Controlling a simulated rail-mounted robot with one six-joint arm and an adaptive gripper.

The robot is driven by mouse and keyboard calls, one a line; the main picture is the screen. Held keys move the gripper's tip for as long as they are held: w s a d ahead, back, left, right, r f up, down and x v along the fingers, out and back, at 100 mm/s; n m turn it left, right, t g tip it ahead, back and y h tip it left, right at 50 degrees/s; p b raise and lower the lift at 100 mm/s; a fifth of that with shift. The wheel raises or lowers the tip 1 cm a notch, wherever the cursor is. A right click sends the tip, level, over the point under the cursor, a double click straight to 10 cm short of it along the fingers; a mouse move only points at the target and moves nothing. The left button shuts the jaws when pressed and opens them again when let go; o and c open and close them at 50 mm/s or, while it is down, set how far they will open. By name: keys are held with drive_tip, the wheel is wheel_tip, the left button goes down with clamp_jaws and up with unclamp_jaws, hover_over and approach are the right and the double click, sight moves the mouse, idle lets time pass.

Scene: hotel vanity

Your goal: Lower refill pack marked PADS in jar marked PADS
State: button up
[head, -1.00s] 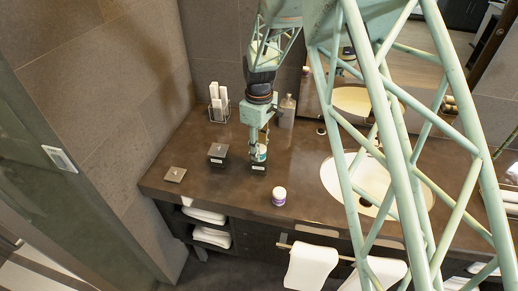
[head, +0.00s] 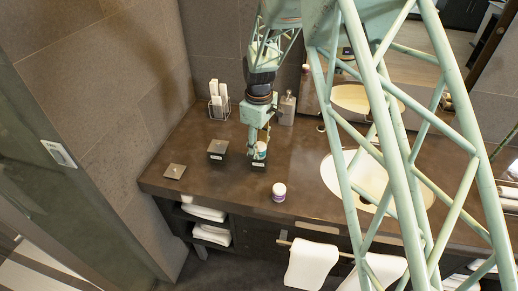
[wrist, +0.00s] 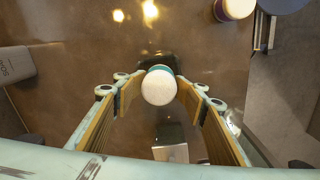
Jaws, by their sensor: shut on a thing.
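The refill pack (head: 261,149) is a small white cylinder with a teal band. Its round white top (wrist: 158,88) fills the gap between the fingers in the wrist view. My gripper (head: 259,146) points down and is shut on the pack. A dark square jar (head: 258,163) with a small white label is directly below the pack in the head view; its dark body (wrist: 150,59) shows partly behind the pack in the wrist view. The label is too small to read. I cannot tell whether the pack's bottom is inside the jar or just above it.
A white pot with a purple band (head: 279,192) stands near the front edge. A wire holder (head: 219,108) and a soap bottle (head: 287,108) stand behind. The basin (head: 345,180) is to the right.

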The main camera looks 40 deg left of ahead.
sight(259, 145)
drive_tip(key=o, duration=0.3)
drive_tip(key=shift+s+d+f, duration=0.1)
drive_tip(key=shift+f, duration=0.5)
drive_tip(key=shift+s+d+f, duration=0.1)
drive_tip(key=shift+f, duration=0.5)
drive_tip(key=shift+o, duration=0.3)
drive_tip(key=shift+r, duration=0.15)
drive_tip(key=o, duration=1.5)
drive_tip(key=shift+w+a+r, duration=0.15)
drive_tip(key=shift+w+r, duration=0.05)
drive_tip(key=shift+r, duration=0.05)
drive_tip(key=shift+r, duration=0.25)
drive_tip(key=shift+r, duration=5.75)
